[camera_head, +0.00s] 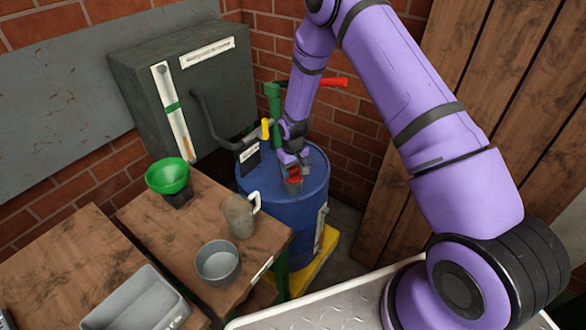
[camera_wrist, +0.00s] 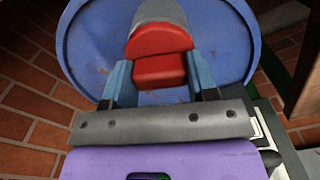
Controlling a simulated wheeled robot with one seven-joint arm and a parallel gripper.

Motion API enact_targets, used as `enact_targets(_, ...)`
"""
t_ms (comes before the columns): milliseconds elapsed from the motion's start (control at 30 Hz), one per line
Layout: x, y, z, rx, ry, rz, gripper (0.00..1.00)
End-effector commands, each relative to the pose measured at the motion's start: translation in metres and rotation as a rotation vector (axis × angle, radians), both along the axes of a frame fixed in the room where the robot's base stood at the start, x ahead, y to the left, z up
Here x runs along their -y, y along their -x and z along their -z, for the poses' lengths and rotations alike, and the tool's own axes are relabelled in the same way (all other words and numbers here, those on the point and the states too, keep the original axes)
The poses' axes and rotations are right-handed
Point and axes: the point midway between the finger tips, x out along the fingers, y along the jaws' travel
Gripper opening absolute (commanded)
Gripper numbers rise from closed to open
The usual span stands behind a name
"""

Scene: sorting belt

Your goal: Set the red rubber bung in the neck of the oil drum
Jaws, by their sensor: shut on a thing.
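The blue oil drum (camera_head: 265,182) stands upright at the middle of the head view, and its lid (camera_wrist: 95,45) fills the back of the wrist view. A short grey neck (camera_head: 295,188) rises from the lid; it also shows at the top of the wrist view (camera_wrist: 158,11). The red rubber bung (camera_wrist: 160,68) is between the two fingers of my gripper (camera_wrist: 160,80), which is shut on it. In the head view my gripper (camera_head: 293,170) is over the neck, with the bung (camera_head: 294,179) at the neck's top. I cannot tell whether the bung is inside the neck.
A green pump with a red handle (camera_head: 333,82) stands behind my gripper. A wooden bench (camera_head: 160,230) left of the drum holds a green funnel (camera_head: 167,176), a jug (camera_head: 240,215) and a grey bowl (camera_head: 217,263). A grey cabinet (camera_head: 215,85) hangs behind. A yellow base (camera_head: 318,262) lies beneath the drum.

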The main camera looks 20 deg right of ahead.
Motion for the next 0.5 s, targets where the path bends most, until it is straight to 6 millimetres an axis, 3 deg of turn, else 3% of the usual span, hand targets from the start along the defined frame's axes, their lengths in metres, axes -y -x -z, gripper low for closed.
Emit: enact_targets(500,0.0000,-0.0002,0.0067,0.000,0.000,0.000,0.36)
